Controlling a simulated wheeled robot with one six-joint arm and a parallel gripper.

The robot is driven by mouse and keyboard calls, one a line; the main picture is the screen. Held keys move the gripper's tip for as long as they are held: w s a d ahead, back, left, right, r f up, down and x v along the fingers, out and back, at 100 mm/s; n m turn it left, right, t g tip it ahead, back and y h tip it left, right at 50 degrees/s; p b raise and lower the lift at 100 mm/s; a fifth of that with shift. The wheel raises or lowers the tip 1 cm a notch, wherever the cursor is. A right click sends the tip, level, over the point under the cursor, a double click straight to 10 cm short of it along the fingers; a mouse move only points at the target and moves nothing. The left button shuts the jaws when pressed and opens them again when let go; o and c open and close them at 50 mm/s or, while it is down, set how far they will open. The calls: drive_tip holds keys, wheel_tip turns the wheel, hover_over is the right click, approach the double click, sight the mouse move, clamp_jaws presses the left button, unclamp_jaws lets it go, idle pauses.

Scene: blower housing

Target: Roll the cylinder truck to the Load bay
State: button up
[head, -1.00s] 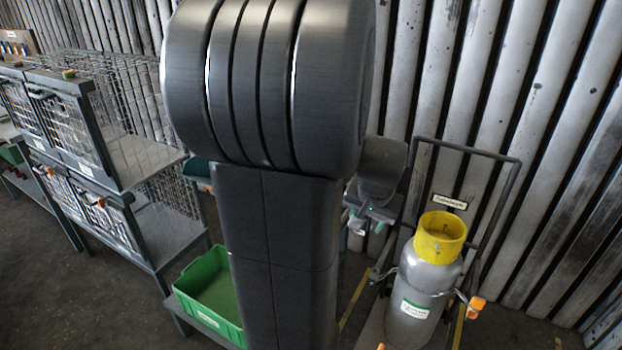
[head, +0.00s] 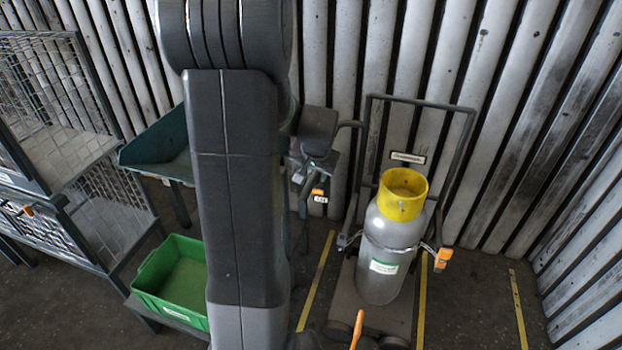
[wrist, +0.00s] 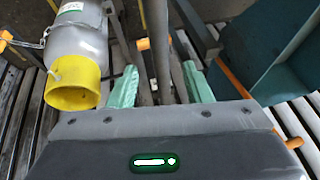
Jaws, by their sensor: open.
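The cylinder truck (head: 458,160) is a dark tube frame on a low base, standing upright by the corrugated wall. A grey cylinder (head: 385,245) with a yellow collar (head: 403,195) stands on it, held by a chain with an orange tag (head: 443,258). My gripper (head: 308,178) is left of the truck's frame, partly hidden by my arm. In the wrist view my gripper (wrist: 160,66) has its two green fingers apart. A grey bar shows between or beyond them; I cannot tell its depth. The cylinder (wrist: 78,32) is left of the fingers there. No Load bay sign is readable.
Yellow floor lines (head: 518,308) run beside the truck, with bare floor at its right. A green bin (head: 175,278), a teal tray (head: 160,145) and wire cages (head: 95,220) stand at the left. An orange-ended lever (head: 357,328) rises at the truck's front.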

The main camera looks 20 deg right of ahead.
sight(311, 181)
drive_tip(key=shift+x, duration=2.7)
clamp_jaws()
